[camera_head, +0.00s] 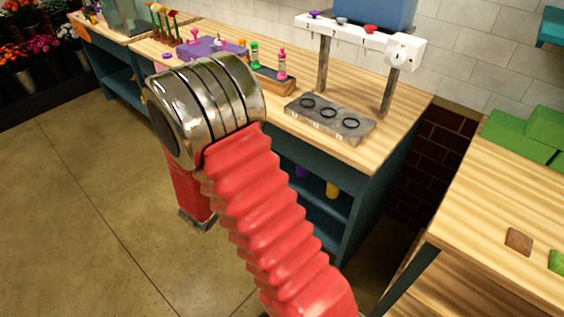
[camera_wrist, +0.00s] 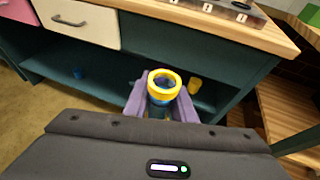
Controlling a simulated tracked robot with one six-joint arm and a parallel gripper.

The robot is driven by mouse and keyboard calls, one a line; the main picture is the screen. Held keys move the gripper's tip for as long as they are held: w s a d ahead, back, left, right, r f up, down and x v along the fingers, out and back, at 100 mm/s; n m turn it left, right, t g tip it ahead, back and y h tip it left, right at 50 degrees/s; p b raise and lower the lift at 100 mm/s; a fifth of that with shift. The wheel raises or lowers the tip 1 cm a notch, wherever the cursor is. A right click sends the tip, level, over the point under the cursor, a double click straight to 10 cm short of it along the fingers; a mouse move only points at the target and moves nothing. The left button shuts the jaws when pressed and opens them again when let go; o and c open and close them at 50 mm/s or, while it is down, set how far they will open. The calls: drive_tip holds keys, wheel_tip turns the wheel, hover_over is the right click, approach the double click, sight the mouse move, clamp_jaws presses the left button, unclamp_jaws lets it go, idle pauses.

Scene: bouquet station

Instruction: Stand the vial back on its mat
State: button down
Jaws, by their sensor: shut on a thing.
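The vial (camera_wrist: 161,84) has a yellow ring-shaped rim and a dark blue inside in the wrist view. My gripper (camera_wrist: 161,101) is shut on it, with a purple finger on each side. I hold it in front of the teal workbench, below the countertop. Its lower part is hidden by my gripper body. In the head view my red arm hides the gripper and the vial. A small brown square (camera_head: 519,241) lies flat on the right-hand wooden table, with a green piece (camera_head: 557,262) beside it. I cannot tell whether either is the vial's mat.
A grey block with three dark rings (camera_head: 329,119) sits on the workbench (camera_head: 400,112) under a white-topped rack (camera_head: 356,39). Small bottles (camera_head: 282,64) stand farther left. A yellow object (camera_wrist: 195,86) is on the shelf below. Green blocks (camera_head: 519,136) lie on the right-hand table.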

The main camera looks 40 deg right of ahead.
drive_tip(key=w+a+f+n+t+y, duration=0.1)
drive_tip(key=a+f+n+t, duration=0.1)
drive_tip(key=a, duration=0.7)
drive_tip(key=shift+w+a+f, duration=0.2)
drive_tip(key=shift+a+f, duration=0.05)
drive_tip(key=shift+w, duration=0.15)
